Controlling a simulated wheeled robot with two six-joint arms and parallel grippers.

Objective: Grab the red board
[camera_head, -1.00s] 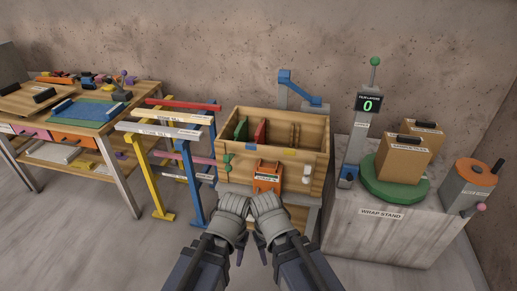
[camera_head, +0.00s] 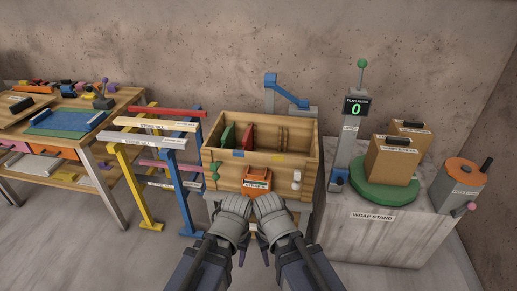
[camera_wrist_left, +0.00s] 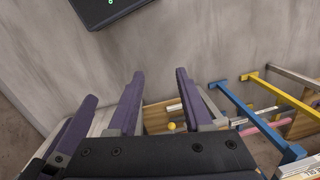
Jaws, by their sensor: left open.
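A red board (camera_head: 248,138) stands upright in a slot of the open wooden crate (camera_head: 240,175), to the right of a green board (camera_head: 228,136). The crate's front wall hides its lower part. My left gripper (camera_head: 241,258) is open and hangs in front of and below the crate, apart from the red board. Its purple fingers also show in the left wrist view (camera_wrist_left: 158,100), with no board between them. My right gripper (camera_head: 264,257) is close beside it; its jaw opening cannot be made out. A long red bar (camera_head: 168,111) lies on the rack to the left.
The rack with yellow (camera_head: 138,190) and blue (camera_head: 186,190) legs stands left of the crate. A workbench (camera_head: 110,170) is farther left. The wrap stand (camera_head: 385,235), with boxes on a green turntable (camera_head: 385,192), is on the right. An orange labelled holder (camera_head: 257,180) is on the crate's front.

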